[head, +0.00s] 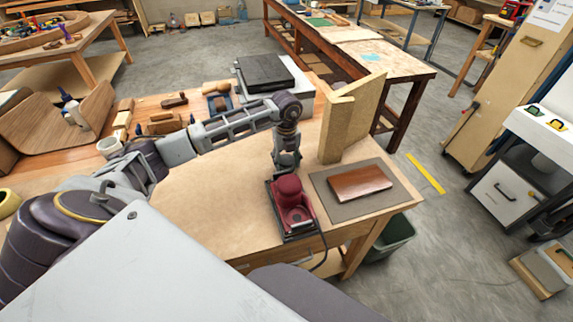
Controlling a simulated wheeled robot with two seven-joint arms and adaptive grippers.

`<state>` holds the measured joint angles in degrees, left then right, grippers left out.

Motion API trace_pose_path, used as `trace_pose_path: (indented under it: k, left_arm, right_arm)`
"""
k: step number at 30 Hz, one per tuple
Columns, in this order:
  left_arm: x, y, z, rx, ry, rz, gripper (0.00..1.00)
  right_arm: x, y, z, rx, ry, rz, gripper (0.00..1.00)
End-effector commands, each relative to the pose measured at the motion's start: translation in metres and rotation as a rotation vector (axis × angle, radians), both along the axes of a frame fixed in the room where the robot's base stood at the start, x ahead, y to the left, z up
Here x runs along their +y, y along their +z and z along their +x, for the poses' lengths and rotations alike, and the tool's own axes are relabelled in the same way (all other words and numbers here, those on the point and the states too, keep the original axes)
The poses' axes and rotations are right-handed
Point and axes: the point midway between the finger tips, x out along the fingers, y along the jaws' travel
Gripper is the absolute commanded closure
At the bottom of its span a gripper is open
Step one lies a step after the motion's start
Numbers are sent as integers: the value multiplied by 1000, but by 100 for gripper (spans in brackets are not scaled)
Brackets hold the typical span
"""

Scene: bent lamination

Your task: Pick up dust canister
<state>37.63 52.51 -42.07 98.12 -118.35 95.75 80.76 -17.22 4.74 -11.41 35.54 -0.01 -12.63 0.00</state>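A red sander (293,217) stands on the workbench near its front edge, with a dark cord at its right. I cannot single out a separate dust canister; it may be part of the sander. My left gripper (287,168) points down right at the rounded top of the sander. Its fingers are small and partly merge with the sander's top, so I cannot tell whether they touch it or how far apart they are. My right gripper is not in view.
A reddish-brown wooden board (359,183) lies on a grey mat (335,207) right of the sander. An upright tan wooden piece (343,132) stands behind it. A dark flat block (264,72) and hand tools lie farther back. Bare bench top (215,200) is left of the sander.

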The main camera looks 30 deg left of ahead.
Motion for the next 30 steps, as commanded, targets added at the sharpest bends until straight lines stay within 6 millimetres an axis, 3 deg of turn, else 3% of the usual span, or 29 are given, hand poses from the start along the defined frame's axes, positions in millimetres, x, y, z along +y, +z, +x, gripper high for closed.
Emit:
trace_pose_path:
  k: [3,17,30]
  left_arm:
    - [0,0,0,0,0,0,62]
    - [0,8,1,-2,0,-1,62]
    - [0,65,1,-4,0,0,62]
  right_arm:
    - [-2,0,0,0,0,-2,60]
    - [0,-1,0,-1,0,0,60]
    - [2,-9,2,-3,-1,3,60]
